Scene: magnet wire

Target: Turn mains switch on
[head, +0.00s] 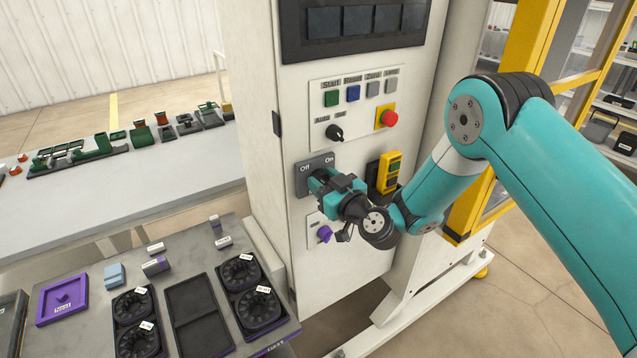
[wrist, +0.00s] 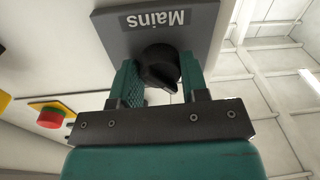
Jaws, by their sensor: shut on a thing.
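The mains switch is a black rotary knob (wrist: 159,66) on a grey plate labelled "Mains" (wrist: 205,22) in the wrist view. In the head view the grey plate (head: 303,180) carries "Off" on the left and "On" on the right, on the white cabinet. My gripper (wrist: 160,85) has its two teal fingers on either side of the knob and is shut on it. In the head view my gripper (head: 322,181) reaches the plate and hides the knob. The knob's pointer setting cannot be told clearly.
Above the plate are a black selector (head: 334,132), several push buttons and a red emergency button (head: 389,118). A yellow pendant (head: 389,171) hangs right of my gripper. A purple knob (head: 324,234) sits below. A grey bench (head: 75,262) with trays stands lower left.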

